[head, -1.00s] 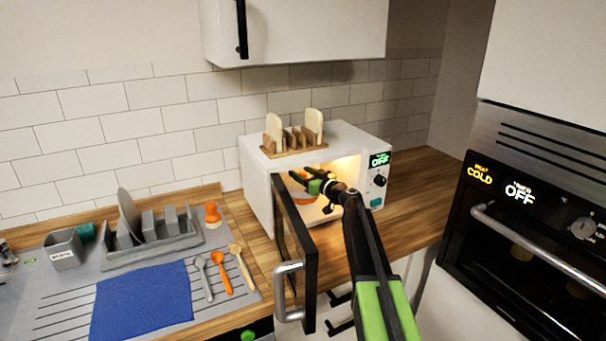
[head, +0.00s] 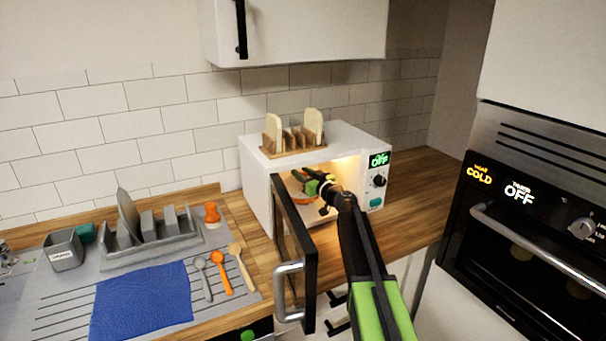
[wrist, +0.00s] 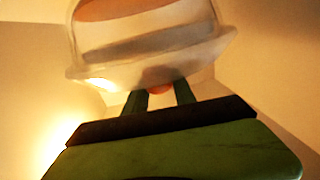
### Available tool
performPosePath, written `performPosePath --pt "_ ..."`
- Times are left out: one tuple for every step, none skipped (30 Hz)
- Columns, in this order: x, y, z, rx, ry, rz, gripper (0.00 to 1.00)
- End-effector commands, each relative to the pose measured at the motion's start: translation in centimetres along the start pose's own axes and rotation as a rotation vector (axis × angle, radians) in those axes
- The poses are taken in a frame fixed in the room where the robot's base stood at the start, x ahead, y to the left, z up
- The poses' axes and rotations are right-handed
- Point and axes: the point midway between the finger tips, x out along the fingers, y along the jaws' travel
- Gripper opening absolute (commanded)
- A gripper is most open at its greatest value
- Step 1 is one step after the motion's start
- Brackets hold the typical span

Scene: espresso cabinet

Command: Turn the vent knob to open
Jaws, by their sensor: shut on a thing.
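My gripper (head: 312,187) reaches through the open door of the white microwave (head: 258,190) into its lit inside. In the wrist view, the dark fingers (wrist: 160,97) are shut on a small orange knob (wrist: 160,89), of which only a little shows. The knob sits against a clear, dome-like cover (wrist: 150,60) with a wide rim. Something orange-brown (wrist: 140,8) shows through the cover. I cannot tell from these views which way the knob points or whether the vent is open. In the head view, my gripper and arm hide most of the cover.
The microwave door (head: 294,255) stands open at the left of my arm. A wooden rack with bread slices (head: 313,125) stands on top of the microwave. A dish rack (head: 150,243), spoons (head: 222,272) and a blue cloth (head: 140,300) lie at the left. The counter right of the microwave is clear.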

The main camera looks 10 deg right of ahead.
Motion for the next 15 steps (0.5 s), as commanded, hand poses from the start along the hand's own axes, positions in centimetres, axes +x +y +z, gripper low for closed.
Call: performPosePath --pt "-0.12 -0.30 0.01 0.000 0.000 0.027 0.00" --pt "-0.11 -0.33 0.01 0.000 0.000 0.046 0.00" --pt "-0.10 -0.36 0.01 0.000 0.000 0.074 0.00" --pt "-0.10 -0.33 0.01 0.000 0.000 0.095 0.00" --pt "-0.10 -0.31 0.00 0.000 0.000 0.117 0.00" --pt "-0.08 -0.33 0.00 0.000 0.000 0.145 0.00" --pt "-0.05 -0.35 0.00 0.000 0.000 0.166 0.00" --pt "-0.04 -0.33 0.00 0.000 0.000 0.186 0.00" --pt "-0.05 -0.27 0.00 0.000 0.000 0.214 0.00" --pt "-0.02 -0.28 0.00 0.000 0.000 0.233 0.00" --pt "0.00 -0.31 0.00 0.000 0.000 0.251 0.00" --pt "0.02 -0.30 0.00 0.000 0.000 0.275 0.00" --pt "0.02 -0.25 0.00 0.000 0.000 0.293 0.00" --pt "0.01 -0.20 0.00 0.000 0.000 0.310 0.00" --pt "0.03 -0.19 0.00 0.000 0.000 0.330 0.00"
